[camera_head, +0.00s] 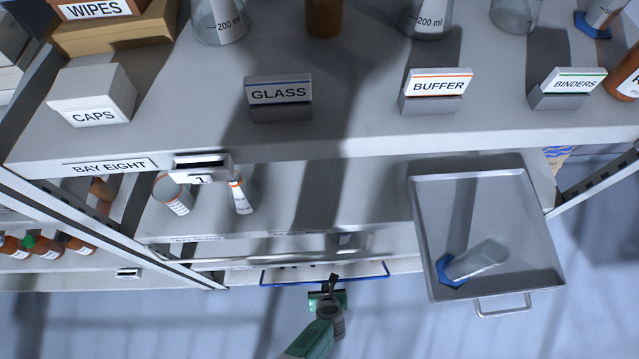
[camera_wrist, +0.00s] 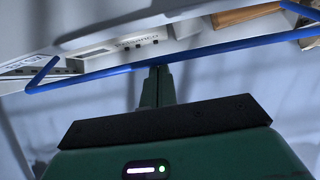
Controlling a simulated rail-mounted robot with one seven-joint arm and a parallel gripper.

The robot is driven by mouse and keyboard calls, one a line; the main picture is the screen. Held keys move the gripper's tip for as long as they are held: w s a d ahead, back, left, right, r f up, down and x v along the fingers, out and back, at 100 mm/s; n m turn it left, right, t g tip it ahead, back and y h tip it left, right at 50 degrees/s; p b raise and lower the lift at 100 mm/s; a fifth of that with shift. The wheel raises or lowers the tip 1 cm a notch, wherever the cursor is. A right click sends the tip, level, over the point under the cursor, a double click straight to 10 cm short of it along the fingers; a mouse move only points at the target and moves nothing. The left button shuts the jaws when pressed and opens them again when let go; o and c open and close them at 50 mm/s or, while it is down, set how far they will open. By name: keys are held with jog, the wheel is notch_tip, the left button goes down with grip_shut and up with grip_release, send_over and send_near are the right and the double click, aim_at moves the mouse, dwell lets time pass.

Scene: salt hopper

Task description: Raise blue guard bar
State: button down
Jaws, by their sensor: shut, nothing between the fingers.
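The blue guard bar (camera_head: 290,283) is a thin U-shaped rail at the front of the low shelf, at the bottom middle of the head view. In the wrist view the bar (camera_wrist: 222,48) runs across the upper part, bent back at both ends. My gripper (camera_head: 333,279) is at the middle of the bar, coming from the front. In the wrist view my gripper's fingertips (camera_wrist: 158,70) are shut together just at the bar's lower edge. I cannot tell whether they touch it. Nothing shows between the fingers.
A pulled-out grey tray (camera_head: 545,260) with a handle (camera_head: 503,311) juts out right of my gripper, holding a blue-based cylinder (camera_head: 476,262). The shelf above overhangs, with a beaker (camera_head: 172,194) on the middle level. Open floor (camera_head: 200,325) lies in front.

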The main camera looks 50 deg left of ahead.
jog(key=w+a+r+p, duration=0.1)
jog(key=w+a+r, duration=0.2)
jog(key=a, duration=0.2)
jog(key=shift+w+r, duration=0.15)
jog(key=shift+w, duration=0.35)
